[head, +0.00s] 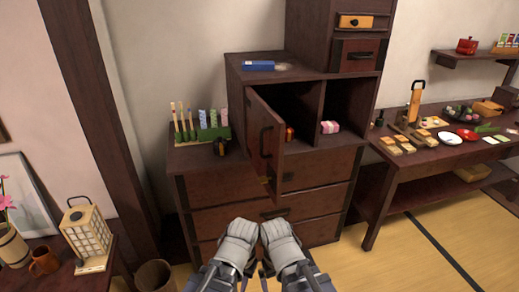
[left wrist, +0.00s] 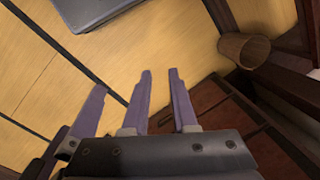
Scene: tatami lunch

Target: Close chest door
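The wooden chest (head: 270,180) stands in the middle of the head view. Its upper left door (head: 262,150) is swung outward toward me, showing the dark compartment behind it. A dark handle (head: 266,141) is on the door's face. My two arms come up side by side at the bottom of the head view, below the door and apart from it; their fingertips are hidden there. In the left wrist view my left gripper (left wrist: 160,72) has a gap between its fingers and nothing in it. A further finger (left wrist: 92,112) beside it looks like part of my right gripper.
A rack of colored sticks (head: 201,130) stands left of the door. A basket (head: 155,276) is on the floor. The low table (head: 375,190) stands at right.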

